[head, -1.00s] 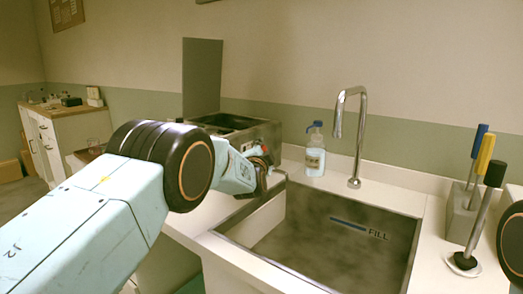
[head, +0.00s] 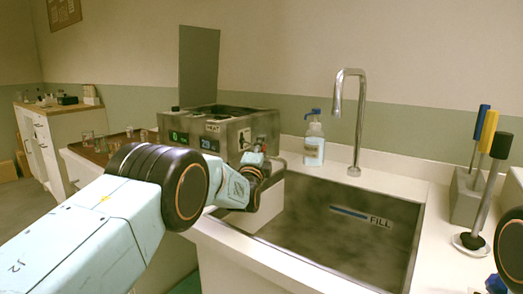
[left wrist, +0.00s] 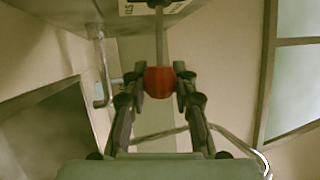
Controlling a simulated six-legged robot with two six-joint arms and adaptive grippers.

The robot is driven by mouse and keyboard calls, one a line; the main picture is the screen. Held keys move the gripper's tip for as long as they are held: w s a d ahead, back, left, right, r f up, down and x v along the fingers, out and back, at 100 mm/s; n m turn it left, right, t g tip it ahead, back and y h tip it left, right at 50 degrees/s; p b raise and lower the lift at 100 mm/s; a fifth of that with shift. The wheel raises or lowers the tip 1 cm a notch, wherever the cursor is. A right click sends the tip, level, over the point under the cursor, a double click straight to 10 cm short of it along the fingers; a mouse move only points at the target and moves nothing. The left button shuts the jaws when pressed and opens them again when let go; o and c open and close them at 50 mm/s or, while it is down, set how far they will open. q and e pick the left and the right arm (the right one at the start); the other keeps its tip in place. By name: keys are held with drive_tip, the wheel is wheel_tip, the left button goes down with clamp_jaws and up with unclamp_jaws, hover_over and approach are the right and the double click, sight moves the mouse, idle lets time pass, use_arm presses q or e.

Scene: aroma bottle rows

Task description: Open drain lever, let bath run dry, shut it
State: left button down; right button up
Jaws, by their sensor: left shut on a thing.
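The metal bath (head: 236,133) stands on the counter left of the sink, with lit displays on its front and an upright dark panel behind it. My left gripper (head: 262,170) is at its right front corner, by the sink's left edge. In the left wrist view my left gripper (left wrist: 159,88) is shut on the red knob (left wrist: 159,82) of the drain lever, whose metal rod (left wrist: 159,40) runs up from it. In the head view the fingers mostly hide the lever. The water level inside the bath cannot be seen. My right gripper is out of view.
The sink (head: 312,215), marked FILL, lies right of the bath, with a tall faucet (head: 357,125) behind it. A blue-capped bottle (head: 314,145) stands at its back edge. A holder (head: 466,195) with coloured-handled tools is at right. Small glasses stand on a tray (head: 95,150) at left.

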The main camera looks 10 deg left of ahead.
use_arm(q)
drive_tip(key=shift+d+f, duration=0.1)
drive_tip(key=shift+f, duration=0.15)
drive_tip(key=c, duration=1.5)
unclamp_jaws()
drive_tip(key=o, duration=0.3)
drive_tip(key=shift+s+r, duration=0.1)
drive_tip(key=shift+r, duration=0.1)
drive_tip(key=shift+o, duration=0.9)
drive_tip(key=shift+s+f, duration=0.25)
drive_tip(key=shift+s, duration=0.4)
drive_tip(key=s+r+v, duration=0.1)
drive_tip(key=r+v, duration=0.2)
drive_tip(key=v, duration=1.2)
